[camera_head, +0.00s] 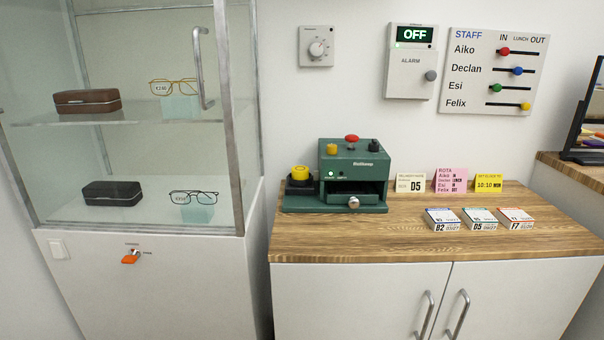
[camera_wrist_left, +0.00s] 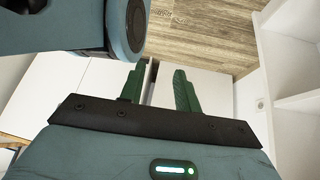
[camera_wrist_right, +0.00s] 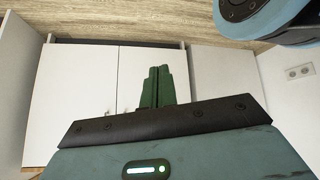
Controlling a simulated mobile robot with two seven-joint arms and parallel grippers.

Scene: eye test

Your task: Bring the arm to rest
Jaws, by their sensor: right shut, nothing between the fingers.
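Neither of my arms shows in the head view. In the left wrist view my left gripper (camera_wrist_left: 159,76) has its two green fingers apart, with nothing between them. In the right wrist view my right gripper (camera_wrist_right: 158,72) has its green fingers together and empty. Both hang clear of any object, with white cabinet fronts and wood-look floor behind them.
A wooden counter (camera_head: 340,240) holds a green machine (camera_head: 353,170), cards and three small boxes (camera_head: 477,225). A glass display case (camera_head: 140,150) with glasses stands at left. The alarm box (camera_head: 411,62) reads OFF. White shelving (camera_wrist_left: 290,60) shows beside my left gripper.

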